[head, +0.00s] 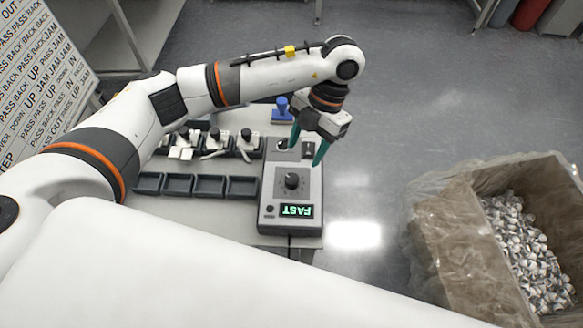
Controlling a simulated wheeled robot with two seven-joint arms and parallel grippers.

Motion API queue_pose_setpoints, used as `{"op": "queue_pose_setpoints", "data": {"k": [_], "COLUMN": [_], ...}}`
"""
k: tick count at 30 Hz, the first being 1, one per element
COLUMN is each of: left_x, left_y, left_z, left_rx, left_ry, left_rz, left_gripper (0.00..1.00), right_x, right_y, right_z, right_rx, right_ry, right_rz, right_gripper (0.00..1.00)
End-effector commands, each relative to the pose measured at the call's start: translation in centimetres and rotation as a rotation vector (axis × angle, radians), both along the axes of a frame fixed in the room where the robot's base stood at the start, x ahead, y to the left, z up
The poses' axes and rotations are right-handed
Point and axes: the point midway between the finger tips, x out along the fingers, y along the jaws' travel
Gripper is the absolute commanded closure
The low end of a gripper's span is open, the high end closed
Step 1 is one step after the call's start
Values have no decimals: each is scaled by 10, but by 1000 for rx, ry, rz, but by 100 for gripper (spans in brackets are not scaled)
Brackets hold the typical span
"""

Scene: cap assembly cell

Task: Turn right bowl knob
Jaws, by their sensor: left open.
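A grey control box (275,215) stands at the right end of the table. A black round knob (292,181) with a dial sits in the middle of its top face. A green lit display (297,211) near its front edge shows text that reads "FAST" upside down. My left gripper (306,155) has green fingers, open and empty, over the far end of the box, beyond the knob. The fingers partly cover the small switches there. My right gripper does not show.
Several dark trays (210,185) and small fixtures (247,137) with white parts stand left of the box. A blue-handled item (282,108) is behind. A lined carton (440,245) of caps stands on the floor at right.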

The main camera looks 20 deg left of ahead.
Motion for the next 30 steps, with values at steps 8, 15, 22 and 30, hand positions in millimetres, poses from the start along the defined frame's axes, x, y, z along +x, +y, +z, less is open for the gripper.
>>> {"op": "queue_pose_setpoints", "data": {"k": [8, 15, 22, 30], "left_x": [-21, -29, -30, -30], "left_y": [10, 15, 16, 16], "left_z": [-52, -76, -82, -82], "left_rx": [0, 1, 1, 1], "left_ry": [7, 2, 0, 0], "left_rz": [3, 2, 2, 2], "left_gripper": [46, 46, 46, 67], "right_x": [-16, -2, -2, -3], "right_y": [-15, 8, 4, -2], "right_z": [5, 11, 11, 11], "right_rx": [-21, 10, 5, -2], "right_ry": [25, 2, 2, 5], "right_rz": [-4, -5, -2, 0], "right_gripper": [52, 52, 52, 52]}}
